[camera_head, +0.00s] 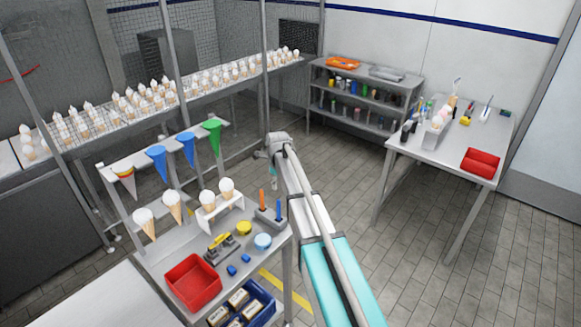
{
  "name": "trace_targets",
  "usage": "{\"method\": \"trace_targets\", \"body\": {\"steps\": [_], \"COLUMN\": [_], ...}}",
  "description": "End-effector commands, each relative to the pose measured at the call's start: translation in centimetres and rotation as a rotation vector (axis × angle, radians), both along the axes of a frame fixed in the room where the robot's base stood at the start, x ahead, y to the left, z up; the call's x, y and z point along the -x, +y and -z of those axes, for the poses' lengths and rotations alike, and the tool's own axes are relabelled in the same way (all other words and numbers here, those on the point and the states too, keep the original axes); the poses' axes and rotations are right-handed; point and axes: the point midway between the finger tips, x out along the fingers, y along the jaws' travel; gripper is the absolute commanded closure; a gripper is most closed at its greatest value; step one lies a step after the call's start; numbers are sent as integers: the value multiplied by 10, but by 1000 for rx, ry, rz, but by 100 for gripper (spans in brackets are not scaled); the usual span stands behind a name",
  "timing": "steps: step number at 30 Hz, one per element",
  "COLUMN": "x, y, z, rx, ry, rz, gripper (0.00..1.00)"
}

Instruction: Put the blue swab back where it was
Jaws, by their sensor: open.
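A thin blue upright stick (278,208), which looks like the blue swab, stands in a small grey holder (268,219) at the right end of the near bench. An orange stick (262,200) stands beside it in the same holder. My gripper (273,184) hangs from the end of my arm, above and behind the holder in the picture. It is open, with no object seen in it, though its fingertips are small here. It looks apart from the blue stick. The base of the stick is hidden in the holder.
Coloured cones hang on a rack (152,146) behind. A table (440,155) with a red tray (481,162) stands right, with open floor between.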

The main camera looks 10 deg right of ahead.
Motion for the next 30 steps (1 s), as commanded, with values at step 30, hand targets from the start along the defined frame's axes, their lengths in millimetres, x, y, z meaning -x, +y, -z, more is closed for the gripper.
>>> {"method": "trace_targets", "body": {"steps": [30], "x": [-52], "y": [-11], "z": [-19], "rx": [30], "ry": [-586], "rz": [3], "gripper": [38]}}
